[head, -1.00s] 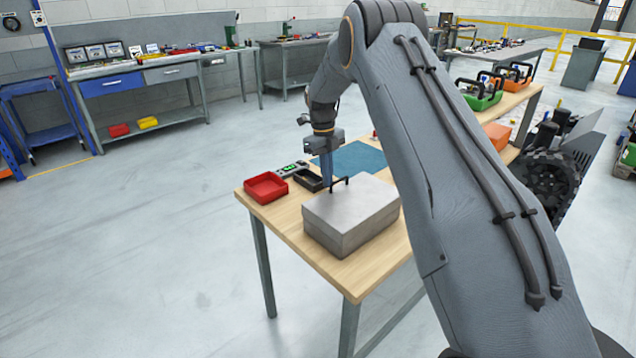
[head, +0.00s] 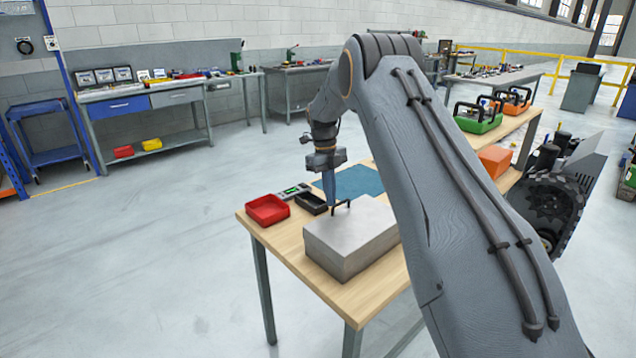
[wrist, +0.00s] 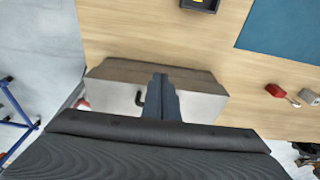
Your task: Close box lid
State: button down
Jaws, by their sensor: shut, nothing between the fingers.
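The grey box (head: 345,250) stands on the wooden table (head: 290,240). Its flat top looks closed down on its walls in the head view, with a dark handle (head: 343,206) at its far edge. The box (wrist: 205,105) also shows in the wrist view, partly hidden by my gripper. My gripper (head: 331,205) points down at the far edge of the box, next to the handle, with its fingers together and empty. In the wrist view my gripper (wrist: 160,82) overlaps the box beside the handle (wrist: 139,98). I cannot tell whether the fingertips touch the box.
A red tray (head: 267,209), a black tray (head: 311,203) and a small device with a green display (head: 292,191) lie on the table's left side. A blue mat (head: 350,182) lies behind the box. An orange box (head: 495,159) stands farther right.

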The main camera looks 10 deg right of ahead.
jog(key=w+a+r+b, duration=0.4)
jog(key=w+b, duration=0.2)
jog(key=w, duration=0.3)
jog(key=s+n, duration=0.5)
jog(key=s+a+n+t, duration=0.1)
jog(key=s+n, duration=0.4)
jog(key=n, duration=0.1)
jog(key=s+n, duration=0.5)
jog(key=s, duration=0.1)
jog(key=shift+a+r+y, duration=0.2)
jog(key=shift+r+y, duration=0.1)
jog(key=s+f+n, duration=0.3)
jog(key=s+n, duration=0.4)
jog(key=s, duration=0.8)
jog(key=s+f+n+t, duration=0.1)
jog(key=s+f+n, duration=0.2)
jog(key=s+n, duration=0.4)
jog(key=s, duration=0.9)
jog(key=shift+s+a+f+n, duration=0.2)
jog(key=shift+a+n, duration=0.15)
jog(key=shift+n, duration=0.05)
